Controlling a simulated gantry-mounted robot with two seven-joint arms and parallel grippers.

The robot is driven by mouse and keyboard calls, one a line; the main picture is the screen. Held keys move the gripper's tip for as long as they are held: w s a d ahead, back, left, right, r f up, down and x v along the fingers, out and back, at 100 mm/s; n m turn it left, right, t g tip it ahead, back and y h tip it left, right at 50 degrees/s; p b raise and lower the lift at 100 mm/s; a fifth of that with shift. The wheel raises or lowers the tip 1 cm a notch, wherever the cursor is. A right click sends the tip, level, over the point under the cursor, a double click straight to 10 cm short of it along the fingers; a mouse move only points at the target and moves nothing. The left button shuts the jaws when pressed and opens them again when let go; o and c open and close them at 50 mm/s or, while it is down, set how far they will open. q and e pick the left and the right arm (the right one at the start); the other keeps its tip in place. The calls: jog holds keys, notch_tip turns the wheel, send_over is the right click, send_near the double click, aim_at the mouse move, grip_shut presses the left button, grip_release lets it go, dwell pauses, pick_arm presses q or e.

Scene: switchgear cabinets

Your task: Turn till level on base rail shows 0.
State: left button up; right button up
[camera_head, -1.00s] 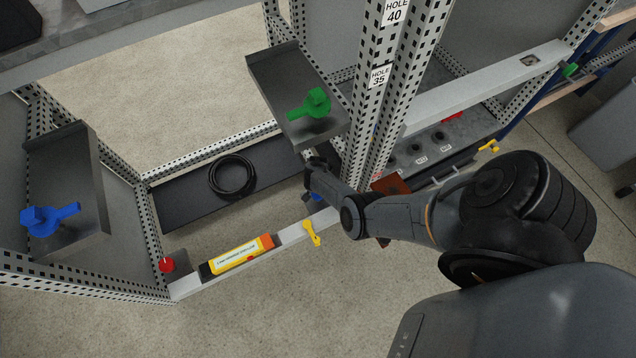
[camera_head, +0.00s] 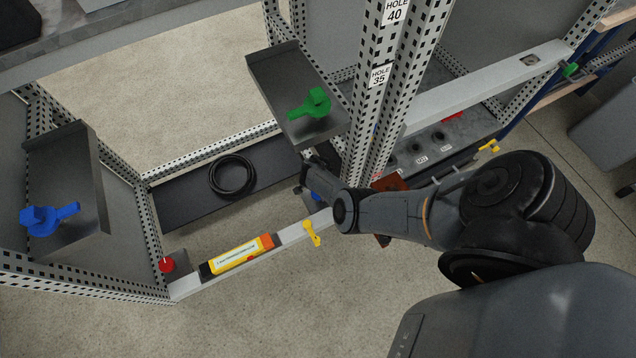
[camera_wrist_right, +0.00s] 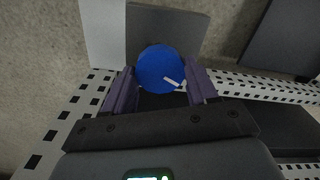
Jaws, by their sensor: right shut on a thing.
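The yellow level (camera_head: 238,256) with orange and black ends lies on the base rail (camera_head: 186,286) at the front of the frame in the head view. Its reading is too small to make out. A red knob (camera_head: 167,265) sits at the rail's left end. My right gripper (camera_wrist_right: 160,84) is shut on a round blue knob (camera_wrist_right: 158,66) with a white pointer mark, seen in the right wrist view. In the head view the blue knob (camera_head: 316,196) is mostly hidden by my right gripper and wrist. My left gripper is not in view.
A yellow handle (camera_head: 312,233) hangs on the rail between the level and my right arm. A tray (camera_head: 285,75) with a green handle (camera_head: 312,104) is above. A blue handle (camera_head: 48,218) is at left. A black cable coil (camera_head: 232,175) lies behind the rail.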

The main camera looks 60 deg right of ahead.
jog(key=shift+m, duration=1.2)
jog(key=o, duration=1.1)
jog(key=shift+c, duration=0.2)
notch_tip(320, 180, up, 11)
jog(key=p, duration=0.8)
